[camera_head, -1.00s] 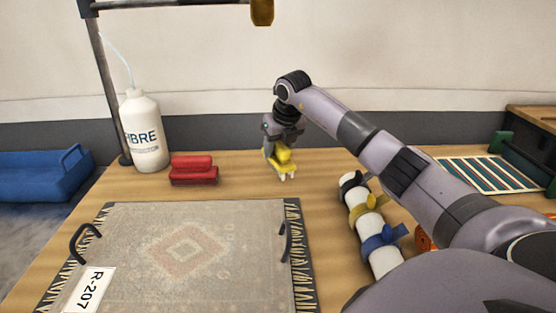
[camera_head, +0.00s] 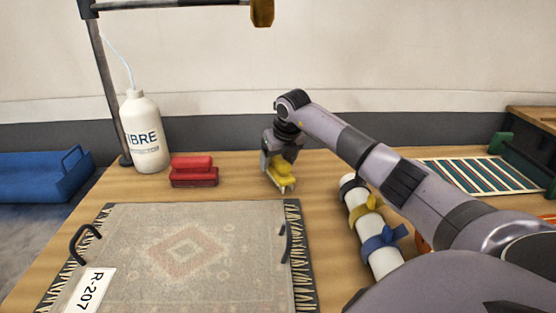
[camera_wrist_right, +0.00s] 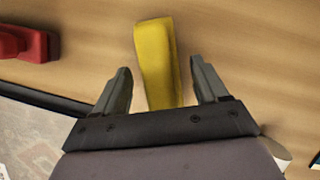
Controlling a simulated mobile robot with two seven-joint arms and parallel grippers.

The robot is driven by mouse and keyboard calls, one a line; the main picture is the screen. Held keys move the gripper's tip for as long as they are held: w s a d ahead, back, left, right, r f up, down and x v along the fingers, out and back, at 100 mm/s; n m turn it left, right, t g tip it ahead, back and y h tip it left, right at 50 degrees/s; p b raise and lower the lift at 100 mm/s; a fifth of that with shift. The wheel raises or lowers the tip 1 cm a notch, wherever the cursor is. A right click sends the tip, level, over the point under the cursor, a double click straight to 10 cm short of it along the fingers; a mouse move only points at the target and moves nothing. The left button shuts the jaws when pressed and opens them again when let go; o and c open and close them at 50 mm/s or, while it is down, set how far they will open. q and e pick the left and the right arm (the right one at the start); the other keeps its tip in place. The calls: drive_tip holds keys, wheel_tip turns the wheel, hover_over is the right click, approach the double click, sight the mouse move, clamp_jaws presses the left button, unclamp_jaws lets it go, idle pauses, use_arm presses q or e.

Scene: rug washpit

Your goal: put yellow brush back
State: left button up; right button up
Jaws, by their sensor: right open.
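The yellow brush (camera_head: 282,178) is on the wooden table, behind the right end of the rug and to the right of the red brush. In the right wrist view the yellow brush (camera_wrist_right: 156,62) runs lengthwise between the fingers, with a visible gap on each side. My right gripper (camera_head: 278,170) is open around it, and its two fingers (camera_wrist_right: 160,88) show apart in the wrist view. The lower end of the brush is hidden behind the gripper body in the wrist view. My left gripper is in neither view.
The red brush (camera_head: 193,171) and a white bottle (camera_head: 146,132) stand to the left. A patterned rug (camera_head: 200,250) fills the front left. A white roll with coloured straps (camera_head: 361,214) lies below my right arm. A striped mat (camera_head: 480,174) is far right.

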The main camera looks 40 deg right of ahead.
drive_tip(key=v, duration=1.2)
drive_tip(key=shift+r, duration=0.15)
